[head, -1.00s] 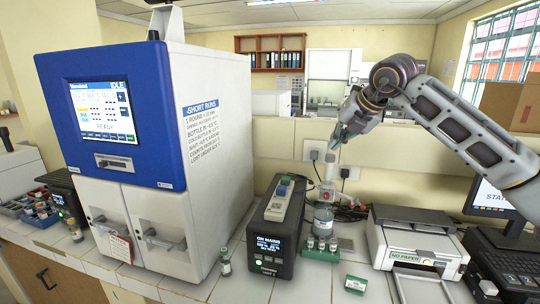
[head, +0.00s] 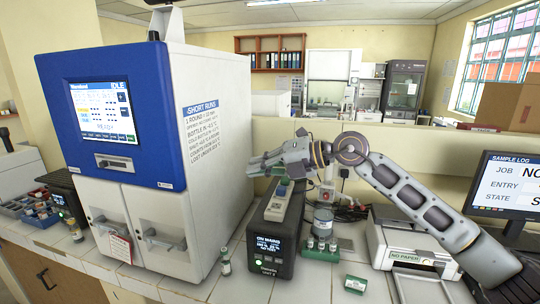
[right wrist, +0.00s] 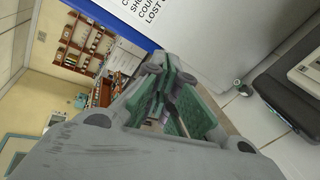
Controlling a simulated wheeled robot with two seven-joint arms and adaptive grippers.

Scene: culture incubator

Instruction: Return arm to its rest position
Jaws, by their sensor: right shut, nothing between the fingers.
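My right arm comes in from the right in the head view. Its gripper (head: 256,166) points left, above the black power unit and close to the incubator's white side. The gripper is shut and empty; its green-padded fingers also show in the right wrist view (right wrist: 165,85). The incubator (head: 105,115) has a blue front with a lit screen and shut white lower doors. My left gripper is in no view.
A black unit (head: 268,248) with a grey power strip (head: 280,203) on top stands below the gripper. A small vial (head: 225,262), a green vial rack (head: 320,250), a green box (head: 355,284) and a printer (head: 410,240) stand on the tiled bench. A monitor (head: 505,185) is at right.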

